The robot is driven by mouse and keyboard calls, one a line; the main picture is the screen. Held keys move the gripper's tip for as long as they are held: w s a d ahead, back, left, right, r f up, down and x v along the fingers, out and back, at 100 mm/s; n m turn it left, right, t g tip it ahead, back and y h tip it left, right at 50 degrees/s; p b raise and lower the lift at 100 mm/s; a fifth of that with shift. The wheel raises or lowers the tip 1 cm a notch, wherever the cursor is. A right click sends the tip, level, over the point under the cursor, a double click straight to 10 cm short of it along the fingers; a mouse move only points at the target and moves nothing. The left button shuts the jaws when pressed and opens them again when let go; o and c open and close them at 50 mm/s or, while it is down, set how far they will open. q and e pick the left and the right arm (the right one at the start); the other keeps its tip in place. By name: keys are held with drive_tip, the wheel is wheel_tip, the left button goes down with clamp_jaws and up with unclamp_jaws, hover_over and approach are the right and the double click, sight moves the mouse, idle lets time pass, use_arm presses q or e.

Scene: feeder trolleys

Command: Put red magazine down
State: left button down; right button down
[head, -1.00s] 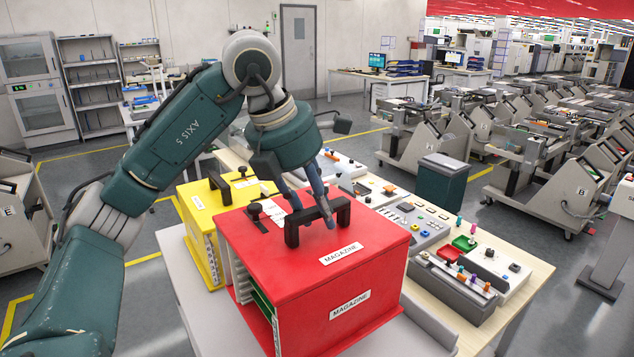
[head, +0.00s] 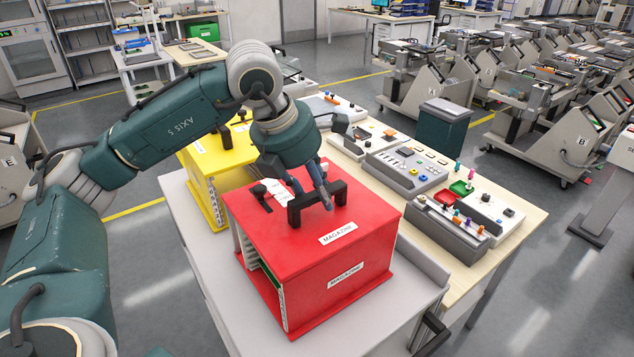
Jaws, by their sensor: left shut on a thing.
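The red magazine (head: 312,290) is a box with a black handle (head: 317,205) on top and white MAGAZINE labels. It is upright at the near part of the grey-white trolley top (head: 205,275). My left gripper (head: 318,186) reaches down from above and is shut on the handle. The magazine's base looks at or very close to the trolley top; I cannot tell whether it fully rests there. My right gripper is out of view.
A yellow magazine (head: 212,165) stands just behind the red one. A wooden-topped bench (head: 515,232) with control panels and coloured knobs runs along the right. A trolley handle (head: 436,326) is at the lower right. Open floor lies to the left.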

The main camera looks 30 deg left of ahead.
use_arm(q)
drive_tip(key=c, duration=1.7)
unclamp_jaws()
drive_tip(key=o, duration=0.4)
drive_tip(key=shift+s+d, duration=0.1)
drive_tip(key=shift+c, duration=0.2)
drive_tip(key=shift+s+r, duration=0.1)
drive_tip(key=shift+r, duration=0.4)
drive_tip(key=b+v, duration=0.2)
drive_tip(key=v, duration=0.9)
drive_tip(key=shift+s+r, duration=0.1)
